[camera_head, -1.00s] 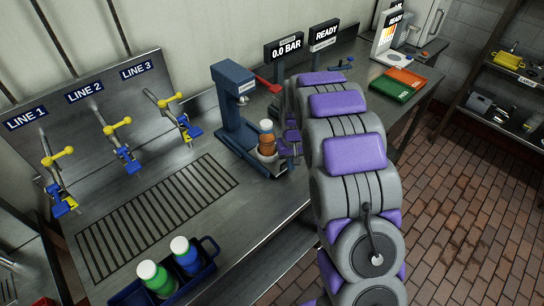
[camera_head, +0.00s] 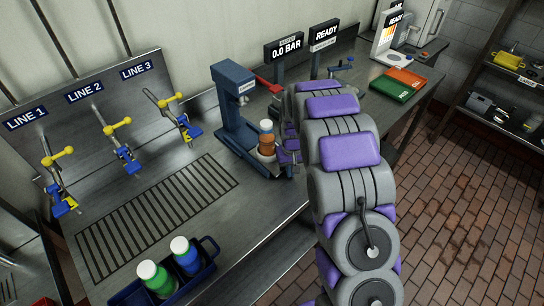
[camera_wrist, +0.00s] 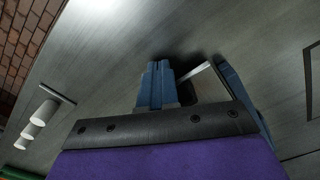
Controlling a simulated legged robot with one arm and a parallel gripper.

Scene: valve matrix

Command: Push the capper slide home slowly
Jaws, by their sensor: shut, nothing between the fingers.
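The blue capper (camera_head: 234,112) stands on the steel bench in the head view. An orange-brown bottle (camera_head: 267,142) with a white cap is upright at its front right, on a slide that is mostly hidden. The bottle is out to the side of the press head (camera_head: 236,80). My gripper (camera_head: 283,156) is low, just right of the bottle and close to it; whether it touches the slide cannot be told. In the wrist view, two blue fingers (camera_wrist: 156,78) are shut together with nothing between them. The bottle is not recognisable there.
A blue crate (camera_head: 205,268) with green- and blue-bodied bottles sits at the front. Yellow-handled line valves (camera_head: 118,140) are at the left. A red lever (camera_head: 268,84) is behind the capper. Signs read READY and 0.0 BAR. The drain grate (camera_head: 150,215) is clear.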

